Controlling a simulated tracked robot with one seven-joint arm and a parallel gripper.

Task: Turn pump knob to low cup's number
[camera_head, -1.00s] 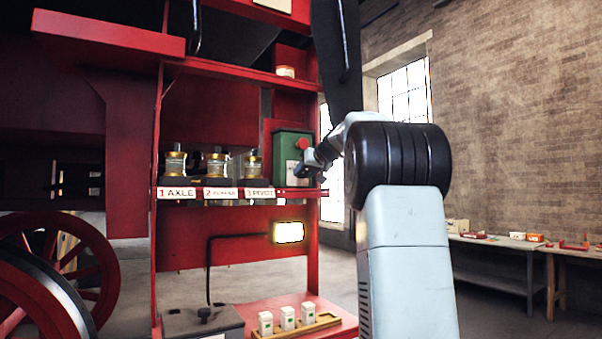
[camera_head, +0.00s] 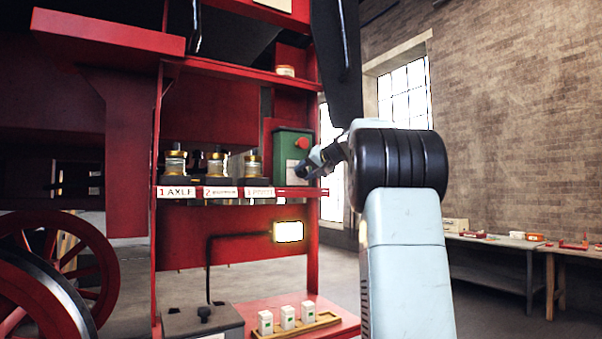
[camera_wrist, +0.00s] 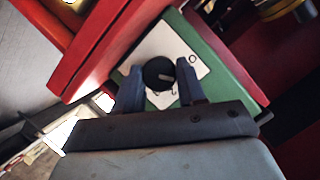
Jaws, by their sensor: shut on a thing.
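The pump is a green box (camera_head: 289,148) with a red button (camera_head: 302,143) on the right end of the red shelf. In the wrist view its green face (camera_wrist: 215,55) carries a white dial plate (camera_wrist: 175,45) and a round black knob (camera_wrist: 159,73) with a pale pointer line. My gripper (camera_wrist: 160,85) is shut on the knob, one finger at each side. In the head view my gripper (camera_head: 308,172) is at the box front. Three oil cups with brass caps stand behind labels: axle cup (camera_head: 175,164), middle cup (camera_head: 216,165), pivot cup (camera_head: 252,165). Their levels are too small to read.
A lit panel (camera_head: 288,231) hangs below the shelf. Several white-and-green containers (camera_head: 287,317) stand in a wooden tray on the lower red surface. A red wheel (camera_head: 70,255) is at left. A bench (camera_head: 490,250) stands by the brick wall.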

